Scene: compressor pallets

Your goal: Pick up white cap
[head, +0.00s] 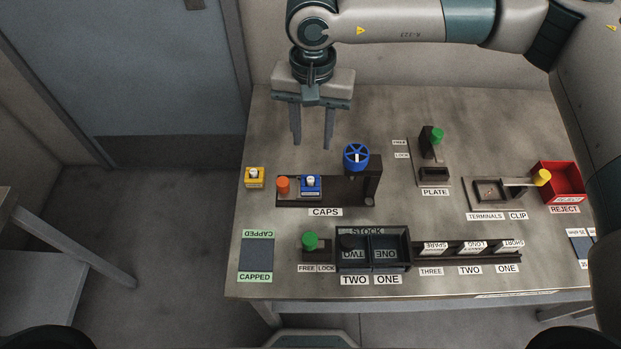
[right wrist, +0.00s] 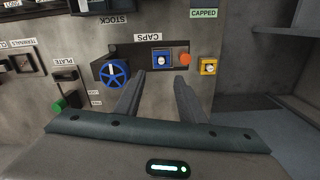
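A small white cap (head: 311,181) sits on a blue block in the CAPS fixture (head: 345,190), beside an orange knob (head: 283,184). Another white piece (head: 254,171) sits on a yellow block left of the fixture. In the right wrist view the white top on the blue block (right wrist: 161,61) lies just beyond the fingertips, and the yellow block (right wrist: 208,67) is to their right. My right gripper (head: 312,144) is open and empty, pointing down above and behind the CAPS fixture. My left gripper is out of view.
A blue handwheel (head: 356,156) stands tall at the fixture's right end. The PLATE stand (head: 433,170) and red REJECT bin (head: 562,184) are to the right.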

